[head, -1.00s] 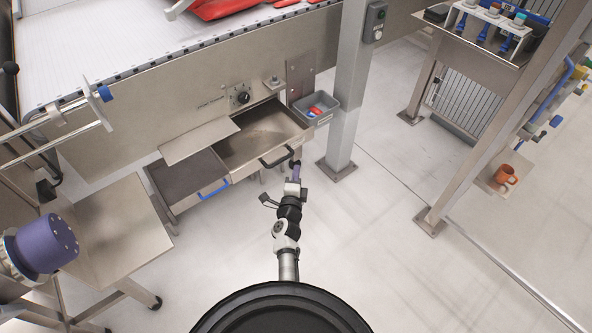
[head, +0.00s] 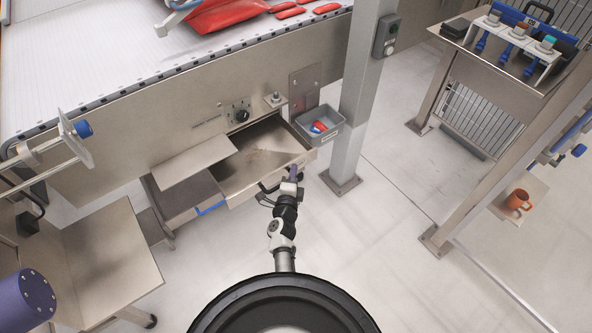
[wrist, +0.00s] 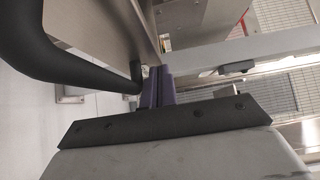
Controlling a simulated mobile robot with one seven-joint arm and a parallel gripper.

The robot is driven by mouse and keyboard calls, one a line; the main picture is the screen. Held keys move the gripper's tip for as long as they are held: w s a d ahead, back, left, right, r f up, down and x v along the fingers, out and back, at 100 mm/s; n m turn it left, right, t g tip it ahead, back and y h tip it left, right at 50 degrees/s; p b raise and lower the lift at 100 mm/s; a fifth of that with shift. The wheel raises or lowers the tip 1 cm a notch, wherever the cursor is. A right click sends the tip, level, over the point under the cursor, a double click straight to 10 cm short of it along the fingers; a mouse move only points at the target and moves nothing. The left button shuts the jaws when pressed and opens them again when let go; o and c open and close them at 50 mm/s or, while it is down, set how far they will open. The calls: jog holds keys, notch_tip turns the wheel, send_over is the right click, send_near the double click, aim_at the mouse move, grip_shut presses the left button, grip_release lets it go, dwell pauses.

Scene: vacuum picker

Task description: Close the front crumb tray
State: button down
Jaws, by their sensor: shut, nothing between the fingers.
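A steel crumb tray (head: 250,158) with a black handle (head: 270,186) stands pulled out from the machine's front panel in the head view. To its left, a second tray (head: 186,190) with a blue handle (head: 212,208) also sticks out, lower and partly covered by a flat steel plate. My gripper (head: 293,172) is shut and empty, its purple fingers at the right end of the black-handled tray's front. In the wrist view the closed fingertips (wrist: 158,74) are close to the tray's front face (wrist: 108,22) and the black handle's end (wrist: 60,55). Contact cannot be told.
A grey bin (head: 318,127) with red and blue items hangs right of the tray, beside a grey post (head: 366,95). The flat steel plate (head: 195,160) juts out left of the tray. A steel table (head: 105,255) stands at the left. The floor right of my arm is clear.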

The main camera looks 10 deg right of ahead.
aim_at(271, 155)
jog(key=shift+w+a, duration=0.1)
jog(key=shift+w, duration=0.05)
jog(key=shift+w+a+r, duration=0.1)
jog(key=shift+w, duration=0.15)
jog(key=w+a, duration=0.2)
jog(key=w, duration=0.1)
jog(key=w+a, duration=0.2)
jog(key=w, duration=0.2)
jog(key=w+a+b, duration=0.1)
jog(key=w+a, duration=0.1)
jog(key=w, duration=0.2)
jog(key=shift+a, duration=0.2)
